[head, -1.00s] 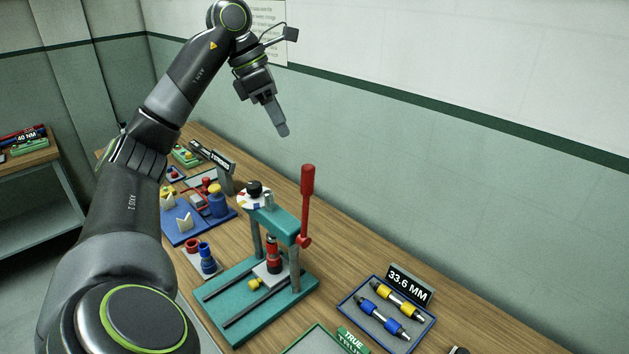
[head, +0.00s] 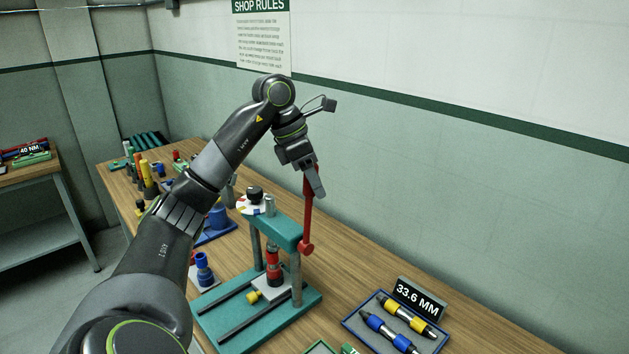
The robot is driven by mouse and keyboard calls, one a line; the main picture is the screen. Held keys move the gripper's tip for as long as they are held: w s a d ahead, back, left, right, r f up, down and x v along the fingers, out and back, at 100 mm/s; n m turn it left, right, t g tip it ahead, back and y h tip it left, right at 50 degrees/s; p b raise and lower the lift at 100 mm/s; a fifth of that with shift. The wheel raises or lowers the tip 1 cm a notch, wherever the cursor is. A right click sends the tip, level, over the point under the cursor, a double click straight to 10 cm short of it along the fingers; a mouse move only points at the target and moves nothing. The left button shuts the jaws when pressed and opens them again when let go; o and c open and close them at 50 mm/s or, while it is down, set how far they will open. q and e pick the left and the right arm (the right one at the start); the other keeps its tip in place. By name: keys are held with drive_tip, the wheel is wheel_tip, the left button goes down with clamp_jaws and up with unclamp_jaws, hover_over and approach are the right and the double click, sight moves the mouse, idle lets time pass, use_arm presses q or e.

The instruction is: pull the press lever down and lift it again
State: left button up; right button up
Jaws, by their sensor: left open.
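The teal press (head: 284,231) stands on the wooden bench, on a teal base with dark rails. Its red lever (head: 306,222) points upright from a pivot on the right of the press head. My left gripper (head: 318,188) is open at the top of the lever, with a finger in front of the handle. The handle top is partly hidden by the gripper, and I cannot tell whether the fingers touch it. A red and black part (head: 273,265) stands upright under the press head. My right gripper is not in view.
A tray (head: 440,340) with yellow and blue cylinders lies right of the press, beside a "33.6 MM" sign (head: 417,297). Blue fixtures (head: 204,269) and several small parts crowd the bench to the left. The wall runs behind the bench.

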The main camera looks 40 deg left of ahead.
use_arm(q)
clamp_jaws()
idle(0.4)
drive_tip(key=shift+f, duration=0.1)
